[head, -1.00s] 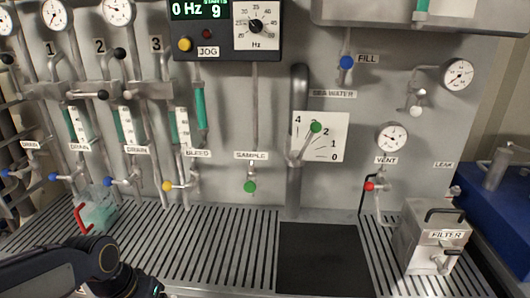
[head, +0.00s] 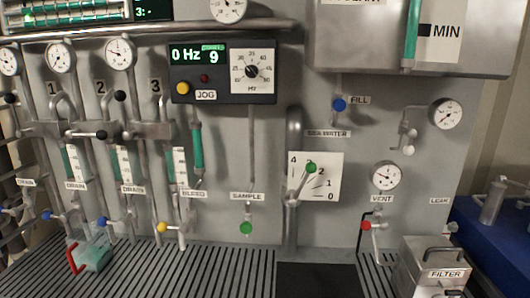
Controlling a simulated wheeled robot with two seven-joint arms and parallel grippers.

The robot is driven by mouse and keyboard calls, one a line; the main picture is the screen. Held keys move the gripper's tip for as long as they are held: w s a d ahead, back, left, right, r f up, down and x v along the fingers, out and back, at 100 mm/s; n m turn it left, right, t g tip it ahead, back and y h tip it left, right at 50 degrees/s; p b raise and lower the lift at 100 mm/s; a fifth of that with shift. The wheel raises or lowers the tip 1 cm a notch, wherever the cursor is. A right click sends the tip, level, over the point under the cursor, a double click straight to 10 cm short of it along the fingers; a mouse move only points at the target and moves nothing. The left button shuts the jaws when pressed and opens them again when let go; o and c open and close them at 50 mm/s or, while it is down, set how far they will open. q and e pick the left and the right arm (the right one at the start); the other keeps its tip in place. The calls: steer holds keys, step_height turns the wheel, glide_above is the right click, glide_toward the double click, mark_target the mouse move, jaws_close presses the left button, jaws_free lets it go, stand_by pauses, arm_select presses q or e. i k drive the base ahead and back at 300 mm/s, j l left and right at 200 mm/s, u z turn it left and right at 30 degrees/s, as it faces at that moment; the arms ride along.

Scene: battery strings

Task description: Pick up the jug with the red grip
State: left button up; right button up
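The jug (head: 95,250) is a small clear vessel with a pale green tint and a red grip (head: 73,258) on its left side. It stands at the left of the slatted drain bench, below the blue drain valves. Nothing holds it. Neither of my grippers shows in the head view.
The slatted bench (head: 200,272) is clear between the jug and the black mat (head: 315,282). A metal filter box (head: 432,265) stands at the right. Valves, such as the blue one (head: 102,221) and the yellow one (head: 162,227), project from the wall above the bench.

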mark_target(89, 250)
steer(key=u, duration=1.3)
steer(key=i+j, duration=0.2)
steer(key=j, duration=0.2)
